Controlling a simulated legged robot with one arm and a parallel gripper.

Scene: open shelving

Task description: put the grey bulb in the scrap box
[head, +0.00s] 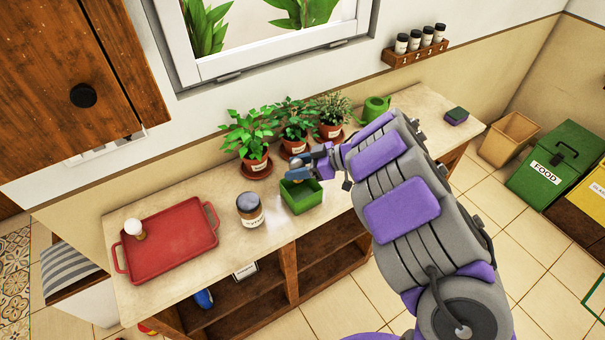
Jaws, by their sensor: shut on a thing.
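My gripper (305,168) is at the end of my purple and grey arm, over the back of the counter. It is shut on a small grey-blue thing (298,173), which appears to be the grey bulb; its outline is small and partly hidden by the jaws. A small open green box (302,202) stands on the counter just below the held thing and shows no readable label, so I cannot tell whether it is the scrap box.
Potted plants (257,163) stand close behind my gripper. A red tray (175,245) holds a small white-topped thing (134,228). A tan bin (508,138) and a green FOOD bin (555,165) stand on the floor at right.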

